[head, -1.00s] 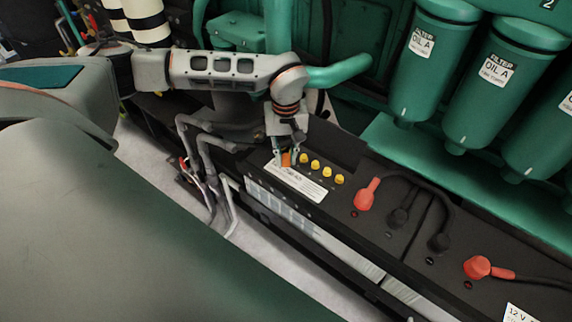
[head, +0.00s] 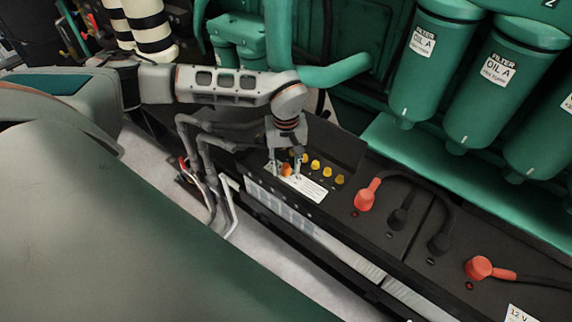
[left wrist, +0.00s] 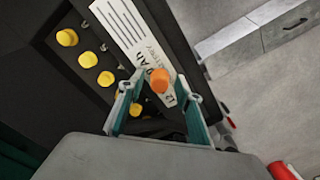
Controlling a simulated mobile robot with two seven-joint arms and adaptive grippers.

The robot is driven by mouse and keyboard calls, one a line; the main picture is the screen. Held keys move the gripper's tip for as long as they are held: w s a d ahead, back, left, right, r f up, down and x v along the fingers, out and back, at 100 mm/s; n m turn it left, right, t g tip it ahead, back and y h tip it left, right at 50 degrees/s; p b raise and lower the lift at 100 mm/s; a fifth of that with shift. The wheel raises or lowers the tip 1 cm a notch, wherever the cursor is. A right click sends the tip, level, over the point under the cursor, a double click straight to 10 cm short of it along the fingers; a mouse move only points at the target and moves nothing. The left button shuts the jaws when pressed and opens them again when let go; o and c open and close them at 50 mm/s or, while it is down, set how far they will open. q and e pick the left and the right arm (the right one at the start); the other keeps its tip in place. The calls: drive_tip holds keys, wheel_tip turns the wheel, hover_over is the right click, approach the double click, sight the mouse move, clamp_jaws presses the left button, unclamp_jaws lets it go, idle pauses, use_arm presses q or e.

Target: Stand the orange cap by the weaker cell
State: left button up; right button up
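The orange cap (head: 286,170) is on top of the left battery, at the upper left end of its white label. It also shows in the left wrist view (left wrist: 159,80). My left gripper (head: 287,172) points down over it, open, with one finger on each side. In the left wrist view the fingers (left wrist: 160,100) are spread wider than the cap, with gaps on both sides. Several yellow cell caps (head: 315,165) stand in a row just behind the label; the fingers partly hide the row's left end. I cannot tell which cell is weaker. My right gripper is not in view.
Red terminal covers (head: 367,195) and black cables (head: 440,215) lie on the battery tops to the right. Green oil filters (head: 435,60) hang behind. A green pipe (head: 335,72) runs close behind my left wrist. Grey floor (left wrist: 240,80) is open beside the battery.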

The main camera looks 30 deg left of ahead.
sight(286, 166)
use_arm(q)
wheel_tip(286, 166, up, 12)
drive_tip(key=p, duration=0.1)
drive_tip(key=shift+r, duration=0.15)
idle(0.4)
idle(0.3)
